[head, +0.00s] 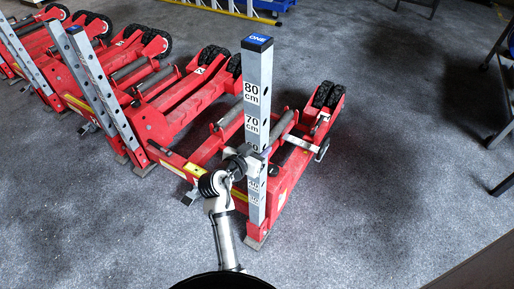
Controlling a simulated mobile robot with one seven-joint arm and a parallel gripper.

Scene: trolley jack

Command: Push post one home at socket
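Post one (257,110) is a grey upright bar with a blue cap marked ONE and black centimetre labels, 80 and 70 being clear. It stands upright at the near end of a red trolley jack (282,190). The post's lower part runs down in front of the jack's red frame near the floor. The socket cannot be clearly told apart there. My gripper (256,158) is at the post's mid height, near the 60 label, on its left side and touching or very close to it. The fingers are small and partly merged with the post, so their opening and grip are unclear.
Several similar red jacks with grey perforated posts (98,90) stand in a row to the left. A yellow ladder (225,8) and a blue item (270,4) lie at the back. Dark stand legs (497,80) are at the right edge. Grey carpet right of the jack is clear.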

